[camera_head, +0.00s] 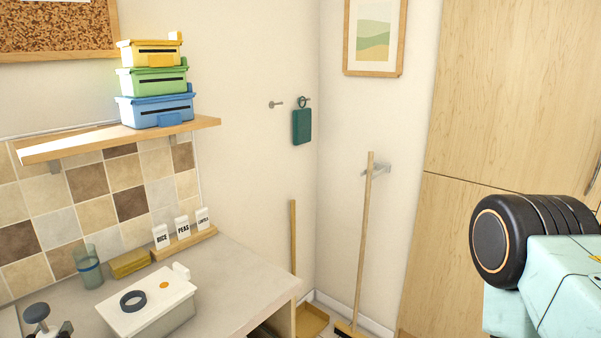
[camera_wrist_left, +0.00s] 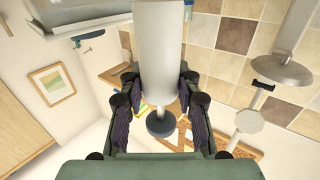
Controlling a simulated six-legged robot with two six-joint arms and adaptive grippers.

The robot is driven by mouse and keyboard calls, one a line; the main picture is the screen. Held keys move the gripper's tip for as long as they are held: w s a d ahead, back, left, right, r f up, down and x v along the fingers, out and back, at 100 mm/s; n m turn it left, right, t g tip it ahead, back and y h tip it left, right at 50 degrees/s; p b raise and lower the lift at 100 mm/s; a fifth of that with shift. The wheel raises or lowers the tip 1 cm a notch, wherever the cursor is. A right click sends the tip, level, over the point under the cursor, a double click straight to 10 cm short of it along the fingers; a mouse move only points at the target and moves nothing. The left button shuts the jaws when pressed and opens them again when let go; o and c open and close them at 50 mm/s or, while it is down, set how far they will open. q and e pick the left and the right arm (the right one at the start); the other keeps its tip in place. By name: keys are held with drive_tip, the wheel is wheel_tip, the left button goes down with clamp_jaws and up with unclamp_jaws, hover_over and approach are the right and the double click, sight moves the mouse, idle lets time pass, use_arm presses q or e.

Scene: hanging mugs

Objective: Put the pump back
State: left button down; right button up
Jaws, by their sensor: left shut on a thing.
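The pump is a pale grey cylinder (camera_wrist_left: 158,50) with a dark round disc at one end, seen large in the left wrist view. My left gripper (camera_wrist_left: 160,88) is shut on it, with a finger on each side of the cylinder. In the head view, the pump's dark round knob and grey stem (camera_head: 37,312) show at the bottom left corner, with part of my left gripper (camera_head: 62,328) beside it. The rest of the pump is cut off there. My right gripper is not in view.
A white box (camera_head: 168,322) with a dark ring (camera_head: 133,301) on top stands on the counter (camera_head: 236,270). The counter's right part is clear. A shelf (camera_head: 190,127) with stacked boxes hangs above.

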use_arm(q)
drive_tip(key=shift+f+b, duration=0.4)
drive_tip(key=shift+f, duration=0.25)
drive_tip(key=c, duration=0.9)
unclamp_jaws()
drive_tip(key=shift+o, duration=0.2)
drive_tip(key=o, duration=0.3)
